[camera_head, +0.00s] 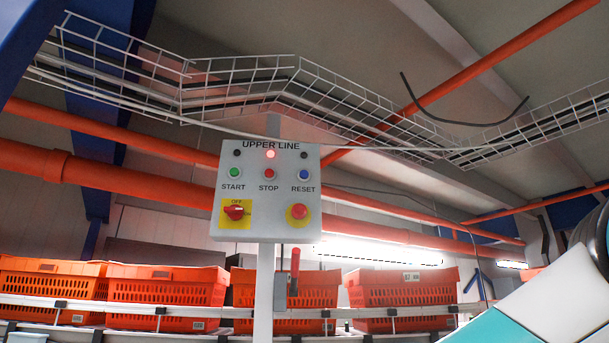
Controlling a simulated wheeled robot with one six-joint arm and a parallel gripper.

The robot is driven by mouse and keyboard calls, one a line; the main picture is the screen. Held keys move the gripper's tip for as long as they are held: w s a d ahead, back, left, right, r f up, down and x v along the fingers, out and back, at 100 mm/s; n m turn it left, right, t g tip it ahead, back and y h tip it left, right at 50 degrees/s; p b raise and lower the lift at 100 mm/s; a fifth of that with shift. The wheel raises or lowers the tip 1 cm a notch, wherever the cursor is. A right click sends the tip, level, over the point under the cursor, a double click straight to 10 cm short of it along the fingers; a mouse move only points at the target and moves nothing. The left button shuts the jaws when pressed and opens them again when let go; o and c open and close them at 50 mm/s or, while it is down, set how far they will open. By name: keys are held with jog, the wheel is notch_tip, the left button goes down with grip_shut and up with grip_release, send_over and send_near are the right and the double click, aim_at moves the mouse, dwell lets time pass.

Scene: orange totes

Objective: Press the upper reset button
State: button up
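A grey control panel (267,218) labelled "UPPER LINE" stands on a post in the middle of the head view. Its blue reset button (304,174) is at the upper right of the panel, above the word "RESET". A green start button (234,172) and a red stop button (269,174) are to its left. Of the lamps above the buttons, the middle red one (270,154) is lit. My gripper is not in view; only white and teal parts that look like my arm show at the lower right.
A red rotary switch (234,211) and a red round knob (298,212) sit on yellow plates below the buttons. Orange totes (168,287) line a rack behind the post (264,295). Orange pipes and a wire cable tray (235,85) run overhead. Space right of the panel looks open.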

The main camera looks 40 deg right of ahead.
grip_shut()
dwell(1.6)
